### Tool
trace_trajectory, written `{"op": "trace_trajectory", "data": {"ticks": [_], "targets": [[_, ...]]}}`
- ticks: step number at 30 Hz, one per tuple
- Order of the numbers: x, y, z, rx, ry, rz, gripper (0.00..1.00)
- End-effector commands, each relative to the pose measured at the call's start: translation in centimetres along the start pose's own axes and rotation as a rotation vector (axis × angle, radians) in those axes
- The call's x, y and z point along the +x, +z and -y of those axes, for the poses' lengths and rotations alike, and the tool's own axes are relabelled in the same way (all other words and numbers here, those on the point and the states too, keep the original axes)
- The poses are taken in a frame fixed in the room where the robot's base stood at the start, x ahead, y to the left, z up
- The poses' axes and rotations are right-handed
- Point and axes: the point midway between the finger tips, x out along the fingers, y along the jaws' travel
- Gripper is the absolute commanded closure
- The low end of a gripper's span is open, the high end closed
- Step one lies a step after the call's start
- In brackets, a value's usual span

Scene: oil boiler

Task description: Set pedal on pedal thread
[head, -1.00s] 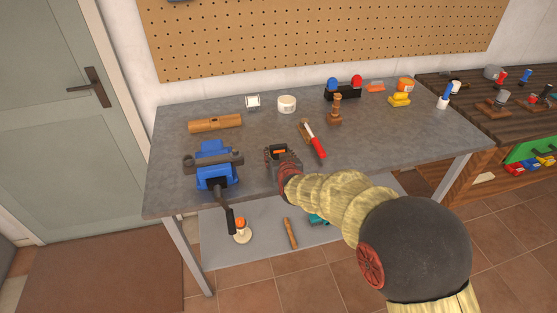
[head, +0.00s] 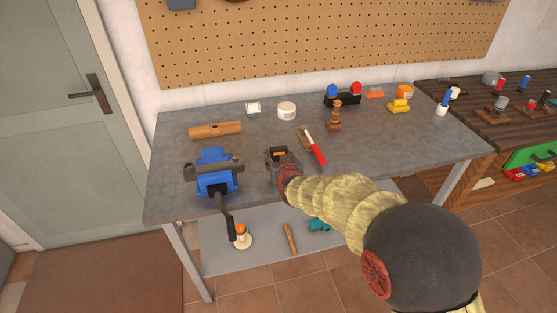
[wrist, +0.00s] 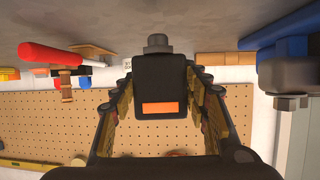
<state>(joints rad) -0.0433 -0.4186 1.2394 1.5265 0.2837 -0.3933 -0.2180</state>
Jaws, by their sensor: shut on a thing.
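The pedal (wrist: 157,92) is a black block with an orange reflector and a grey stub at its far end. My gripper (wrist: 158,72) is shut on it, a finger along each side. In the head view the pedal (head: 278,153) shows as a small dark shape with orange at the end of my gripper (head: 284,168), over the front of the bench. To the left, a blue vise (head: 214,178) carries a dark grey bar (head: 228,168) across its top. I cannot clearly make out the pedal thread.
A red-handled tool (head: 316,153) lies close behind and right of my gripper on the grey bench (head: 400,150). A wooden piece (head: 215,130) lies behind the vise. A white round container (head: 286,111) stands further back. Bench surface between vise and gripper is clear.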

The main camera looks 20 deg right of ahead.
Motion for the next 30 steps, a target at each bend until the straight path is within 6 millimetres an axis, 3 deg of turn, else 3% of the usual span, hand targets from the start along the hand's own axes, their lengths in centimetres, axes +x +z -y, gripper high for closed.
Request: {"op": "trace_trajectory", "data": {"ticks": [1,10,19,30], "targets": [[-0.5,-1.4,0.0,0.001,0.000,-0.007,0.86],[-6.3,-6.0,4.2,0.000,-0.004,-0.005,0.86],[-11.1,-6.5,9.0,-0.002,-0.004,-0.003,0.86],[-12.7,-6.5,10.5,0.000,0.001,-0.004,0.86]]}}
